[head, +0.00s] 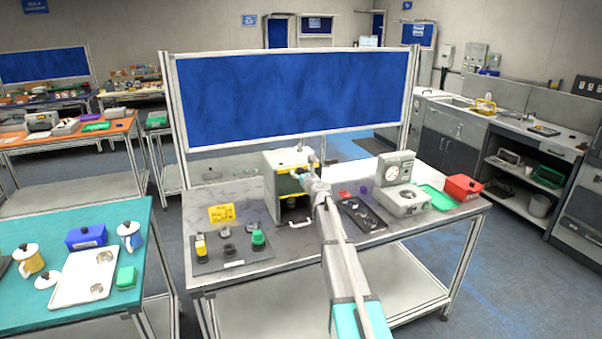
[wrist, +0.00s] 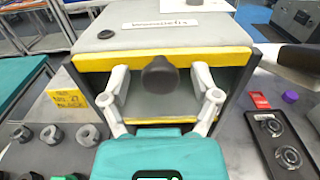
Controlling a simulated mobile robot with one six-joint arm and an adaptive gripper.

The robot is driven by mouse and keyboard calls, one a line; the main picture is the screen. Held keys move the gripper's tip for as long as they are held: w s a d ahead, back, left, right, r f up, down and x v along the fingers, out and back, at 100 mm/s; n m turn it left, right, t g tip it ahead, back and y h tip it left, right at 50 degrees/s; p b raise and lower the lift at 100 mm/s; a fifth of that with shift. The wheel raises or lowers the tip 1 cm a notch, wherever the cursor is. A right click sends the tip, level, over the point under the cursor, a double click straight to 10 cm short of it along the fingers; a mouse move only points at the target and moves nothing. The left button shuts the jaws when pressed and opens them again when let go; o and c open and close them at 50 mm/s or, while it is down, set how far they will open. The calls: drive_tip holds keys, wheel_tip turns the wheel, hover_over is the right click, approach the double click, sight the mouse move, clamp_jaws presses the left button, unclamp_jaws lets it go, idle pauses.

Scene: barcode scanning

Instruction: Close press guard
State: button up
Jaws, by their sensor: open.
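The press (head: 288,160) is a light box on the middle table, with a dark opening in its lower front. In the wrist view its pale top (wrist: 150,38) fills the upper middle. The guard (wrist: 185,80) appears to be the grey panel with yellow edging across the upper front, above the opening. A dark round knob (wrist: 160,75) sticks out of it. My gripper (wrist: 161,82) is open, with one finger on either side of the knob. I cannot tell whether they touch it. In the head view my gripper (head: 302,177) is at the press front and partly hides it.
A yellow sign (head: 221,214) and a dark mat (head: 205,262) with several small parts lie left of the press. Right are a dark tray (head: 362,216), a grey device (head: 404,203) and a red box (head: 462,187). A white bar handle (head: 300,225) is low at the press front.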

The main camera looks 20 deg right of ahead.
sight(298, 193)
drive_tip(key=shift+w, duration=0.1)
clamp_jaws()
idle(0.4)
drive_tip(key=shift+f, duration=0.1)
wheel_tip(298, 193, down, 11)
drive_tip(key=b, duration=1.1)
drive_tip(key=shift+f+b, duration=0.2)
drive_tip(key=shift+b, duration=0.1)
drive_tip(key=shift+c, duration=2.3)
unclamp_jaws()
drive_tip(key=o, duration=0.5)
drive_tip(key=shift+c, duration=0.2)
